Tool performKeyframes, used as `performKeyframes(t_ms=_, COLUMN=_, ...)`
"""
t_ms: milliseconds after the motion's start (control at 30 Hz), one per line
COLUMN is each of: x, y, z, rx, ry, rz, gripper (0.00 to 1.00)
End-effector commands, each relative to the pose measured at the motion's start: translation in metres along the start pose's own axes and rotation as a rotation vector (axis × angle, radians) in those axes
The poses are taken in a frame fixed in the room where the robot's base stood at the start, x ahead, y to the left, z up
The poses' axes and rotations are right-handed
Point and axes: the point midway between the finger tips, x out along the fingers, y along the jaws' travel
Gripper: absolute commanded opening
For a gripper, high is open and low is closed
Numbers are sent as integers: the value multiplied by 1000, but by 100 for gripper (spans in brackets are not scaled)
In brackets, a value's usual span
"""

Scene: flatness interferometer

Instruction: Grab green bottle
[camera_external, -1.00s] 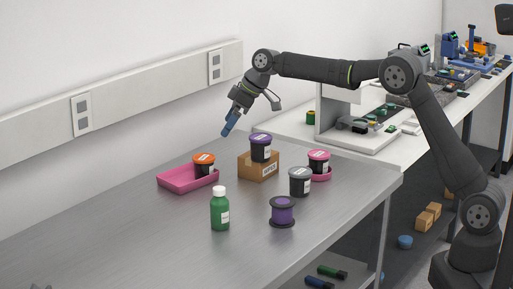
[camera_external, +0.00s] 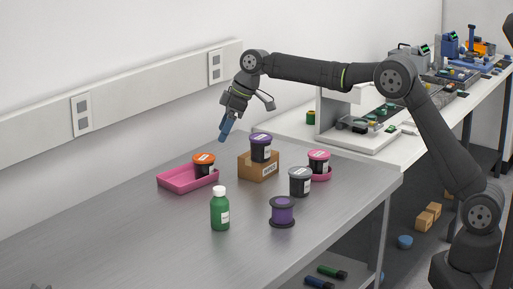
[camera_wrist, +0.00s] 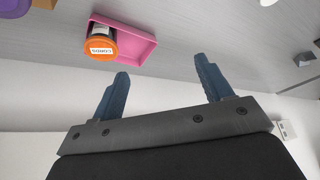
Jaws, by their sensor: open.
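In the wrist view, a white shape at the top right edge is too cut off to identify. My gripper (camera_external: 225,132) has blue fingers and hangs above the back of the table, behind and well above the bottle. In the wrist view its fingers (camera_wrist: 163,88) are spread apart with nothing between them.
A pink tray (camera_external: 174,184) holds an orange-lidded jar (camera_external: 204,160), also in the wrist view (camera_wrist: 100,48). A cardboard box (camera_external: 250,167) carries a purple-lidded jar (camera_external: 261,151). A grey jar (camera_external: 300,183), purple spool (camera_external: 282,213) and pink-lidded jar (camera_external: 319,159) stand right.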

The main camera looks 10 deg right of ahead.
Motion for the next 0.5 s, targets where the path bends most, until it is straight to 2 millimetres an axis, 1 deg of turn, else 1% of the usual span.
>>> performKeyframes(t_ms=33, x=4, y=-30, z=-8, rx=-44, ry=-55, rz=-21, gripper=72)
performKeyframes(t_ms=67, x=4, y=-45, z=-11, rx=-65, ry=-92, rz=-29, gripper=72)
performKeyframes(t_ms=100, x=5, y=-66, z=-13, rx=-90, ry=-143, rz=-39, gripper=72)
performKeyframes(t_ms=167, x=4, y=-94, z=-15, rx=-126, ry=-216, rz=-48, gripper=72)
performKeyframes(t_ms=200, x=2, y=-111, z=-16, rx=-146, ry=-261, rz=-51, gripper=72)
performKeyframes(t_ms=233, x=1, y=-123, z=-16, rx=-159, ry=-292, rz=-52, gripper=72)
performKeyframes(t_ms=300, x=-2, y=-144, z=-15, rx=-182, ry=-353, rz=-51, gripper=72)
performKeyframes(t_ms=367, x=-5, y=-158, z=-15, rx=-194, ry=-391, rz=-47, gripper=72)
performKeyframes(t_ms=433, x=-7, y=-167, z=-14, rx=-203, ry=-419, rz=-45, gripper=72)
performKeyframes(t_ms=500, x=-4, y=-170, z=-11, rx=-206, ry=-435, rz=-44, gripper=72)
